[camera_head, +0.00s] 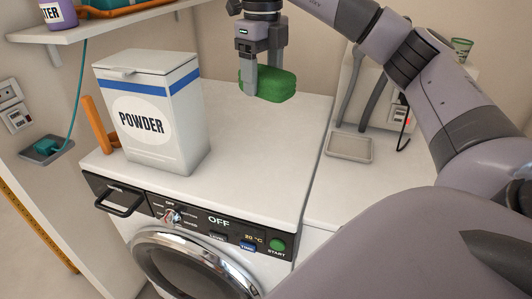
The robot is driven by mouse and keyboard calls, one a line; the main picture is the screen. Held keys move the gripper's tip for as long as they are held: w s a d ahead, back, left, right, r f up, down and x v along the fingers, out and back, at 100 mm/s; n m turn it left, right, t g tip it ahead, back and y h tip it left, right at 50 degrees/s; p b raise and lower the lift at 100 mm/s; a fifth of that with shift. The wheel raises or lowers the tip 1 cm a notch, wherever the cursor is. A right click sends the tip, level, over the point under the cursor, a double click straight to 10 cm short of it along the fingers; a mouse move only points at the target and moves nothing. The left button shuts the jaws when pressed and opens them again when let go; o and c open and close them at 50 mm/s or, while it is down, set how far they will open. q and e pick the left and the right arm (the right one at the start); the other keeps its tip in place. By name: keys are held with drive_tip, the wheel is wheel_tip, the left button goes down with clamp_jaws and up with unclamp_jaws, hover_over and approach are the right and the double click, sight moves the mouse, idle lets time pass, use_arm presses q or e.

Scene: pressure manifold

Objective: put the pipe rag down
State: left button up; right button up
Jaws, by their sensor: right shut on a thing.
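The pipe rag is a green folded cloth (276,86) near the back of the white washing machine top (250,150) in the head view. My right gripper (262,78) comes down from above and is shut on the rag at its left part. I cannot tell whether the rag touches the machine top or hangs just above it. My right arm crosses the right side of the view. My left gripper is not in view.
A white powder box (150,112) stands on the machine's left side, with an orange object (98,125) beside it. A grey tray (349,147) lies on the surface to the right. A shelf (110,18) hangs at upper left. The machine top's middle and front right are clear.

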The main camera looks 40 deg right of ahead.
drive_tip(key=b, duration=0.4)
hover_over(264, 167)
wheel_tip(264, 167, down, 7)
wheel_tip(264, 167, down, 8)
drive_tip(key=shift+f, duration=0.1)
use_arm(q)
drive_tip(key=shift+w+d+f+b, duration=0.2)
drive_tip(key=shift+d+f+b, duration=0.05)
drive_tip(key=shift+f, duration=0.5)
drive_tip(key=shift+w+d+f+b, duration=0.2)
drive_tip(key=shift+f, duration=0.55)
use_arm(e)
drive_tip(key=shift+f, duration=2.35)
drive_tip(key=shift+f, duration=0.1)
drive_tip(key=shift+f, duration=0.1)
drive_tip(key=o, duration=1)
